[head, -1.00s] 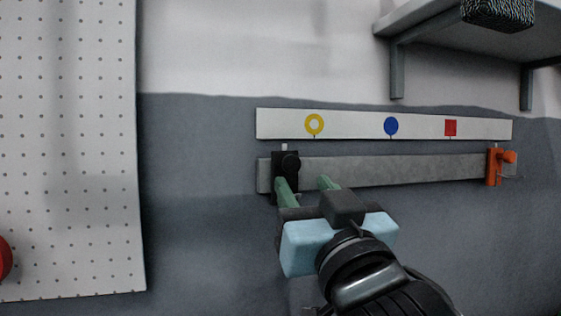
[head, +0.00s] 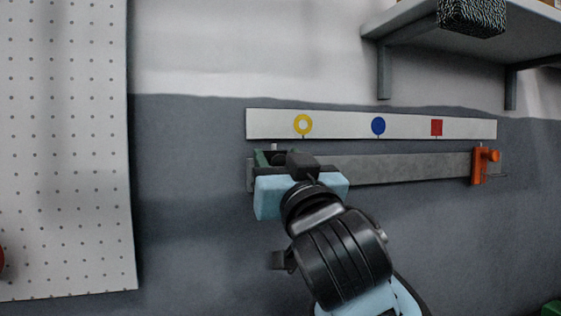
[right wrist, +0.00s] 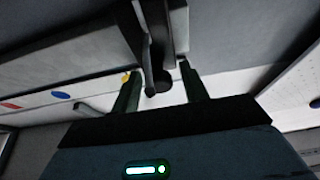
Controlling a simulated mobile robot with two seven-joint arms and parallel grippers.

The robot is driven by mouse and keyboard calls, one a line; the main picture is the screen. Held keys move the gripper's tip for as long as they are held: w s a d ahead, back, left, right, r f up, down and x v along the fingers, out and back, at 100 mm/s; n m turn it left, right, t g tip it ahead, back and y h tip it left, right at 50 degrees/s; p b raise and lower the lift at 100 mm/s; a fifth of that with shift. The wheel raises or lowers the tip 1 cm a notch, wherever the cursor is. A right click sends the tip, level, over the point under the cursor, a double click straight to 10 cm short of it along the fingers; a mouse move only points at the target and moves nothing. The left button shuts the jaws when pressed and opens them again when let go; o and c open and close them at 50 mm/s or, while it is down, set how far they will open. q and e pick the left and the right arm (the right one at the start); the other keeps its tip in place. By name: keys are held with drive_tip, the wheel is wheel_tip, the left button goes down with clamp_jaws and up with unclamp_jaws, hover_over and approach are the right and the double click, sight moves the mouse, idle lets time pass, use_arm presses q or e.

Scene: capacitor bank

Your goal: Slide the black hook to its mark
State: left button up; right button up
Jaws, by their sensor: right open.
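The black hook (head: 277,158) sits at the left end of the grey rail (head: 400,168), mostly hidden behind my right gripper in the head view. My right gripper (head: 284,157) is open at the rail. In the right wrist view the hook (right wrist: 157,40) and its round knob (right wrist: 159,82) lie between the two open fingers (right wrist: 159,72), with gaps visible on both sides. My left gripper is not in view.
An orange hook (head: 479,165) stands at the rail's right end. A shelf (head: 520,42) with a patterned box (head: 472,16) hangs at the upper right. A white pegboard (head: 65,150) covers the left wall. The rail between the two hooks is clear.

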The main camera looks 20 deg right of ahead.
clamp_jaws()
drive_tip(key=d, duration=0.6)
drive_tip(key=shift+w, duration=0.1)
unclamp_jaws()
drive_tip(key=shift+d, duration=0.1)
drive_tip(key=v, duration=0.8)
